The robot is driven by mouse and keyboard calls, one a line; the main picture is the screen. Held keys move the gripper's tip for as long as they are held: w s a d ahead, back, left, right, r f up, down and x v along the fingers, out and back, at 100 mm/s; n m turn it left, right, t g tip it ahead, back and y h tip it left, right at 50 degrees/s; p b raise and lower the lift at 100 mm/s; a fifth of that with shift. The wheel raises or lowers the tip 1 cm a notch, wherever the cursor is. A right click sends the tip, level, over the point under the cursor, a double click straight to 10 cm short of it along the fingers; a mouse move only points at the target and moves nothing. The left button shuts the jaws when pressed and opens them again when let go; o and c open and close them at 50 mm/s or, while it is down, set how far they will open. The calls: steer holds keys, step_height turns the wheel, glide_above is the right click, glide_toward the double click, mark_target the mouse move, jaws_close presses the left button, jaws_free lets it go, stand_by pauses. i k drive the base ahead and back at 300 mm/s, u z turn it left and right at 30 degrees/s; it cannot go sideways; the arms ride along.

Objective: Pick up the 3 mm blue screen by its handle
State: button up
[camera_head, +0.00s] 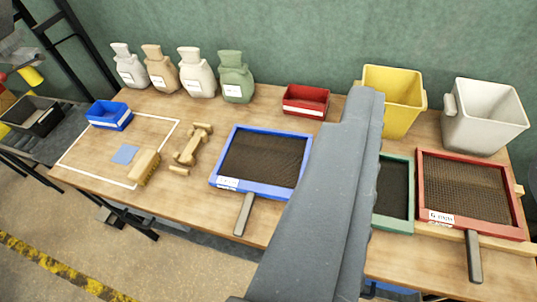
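The blue-framed screen (262,160) with dark mesh lies flat on the wooden table, left of centre. Its label sits on the near left rim and is too small to read. Its grey handle (244,214) points toward the table's front edge. My gripper (362,110) shows as a large grey shape rising from the bottom of the view, right of the blue screen. It covers part of the screen's right side in the picture and appears apart from the handle. A gap between fingers cannot be made out, and nothing held is visible.
A green screen (394,192), partly hidden, and a red screen (467,190) lie at right. Yellow (392,98) and white (484,116) bins, a red tray (306,101) and several sacks stand behind. A brush (145,168) and wooden tool (192,146) lie at left.

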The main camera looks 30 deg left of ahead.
mark_target(253, 189)
steer(key=z, duration=1.7)
steer(key=k, duration=2.05)
steer(key=u, duration=1.25)
steer(key=i, duration=1)
steer(key=u, duration=0.05)
